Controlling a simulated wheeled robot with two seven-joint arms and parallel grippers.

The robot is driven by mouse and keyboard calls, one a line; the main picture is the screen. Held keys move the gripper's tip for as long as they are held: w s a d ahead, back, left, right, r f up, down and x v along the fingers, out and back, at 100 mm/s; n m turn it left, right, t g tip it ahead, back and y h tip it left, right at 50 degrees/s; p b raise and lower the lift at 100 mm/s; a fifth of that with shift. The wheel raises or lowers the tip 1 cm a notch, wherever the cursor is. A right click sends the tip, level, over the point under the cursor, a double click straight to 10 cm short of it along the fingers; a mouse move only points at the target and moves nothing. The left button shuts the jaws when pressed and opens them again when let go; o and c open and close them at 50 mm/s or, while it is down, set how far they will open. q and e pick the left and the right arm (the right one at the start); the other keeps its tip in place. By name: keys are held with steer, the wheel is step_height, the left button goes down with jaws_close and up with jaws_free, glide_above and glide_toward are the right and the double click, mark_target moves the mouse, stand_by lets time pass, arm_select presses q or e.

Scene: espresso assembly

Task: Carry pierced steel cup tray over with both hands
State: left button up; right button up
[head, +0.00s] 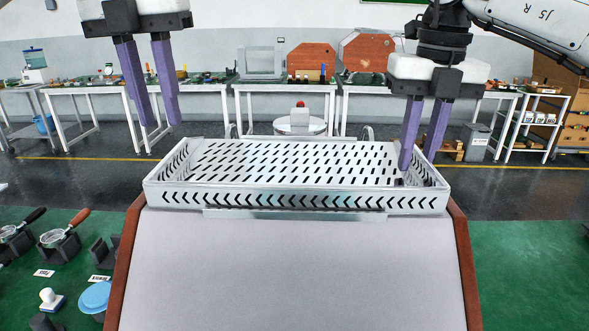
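The pierced steel cup tray (290,165) lies level across the far end of a grey panel with wooden sides. It is empty, with slots in its floor and chevron holes in its front wall. My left gripper (161,124) is open and empty, above and beyond the tray's left end, apart from it. My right gripper (418,163) is at the tray's right end wall, its fingers pointing down and parted. One fingertip shows inside the tray; the other is near the wall's upper edge. I cannot tell whether they touch the wall.
The grey panel (290,265) in front is bare. At the lower left are portafilters (60,243) on dark stands, a white-handled tamper (50,298) and a blue round lid (95,297).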

step_height(320, 180, up, 8)
steer(key=shift+s, duration=0.25)
stand_by(0.4)
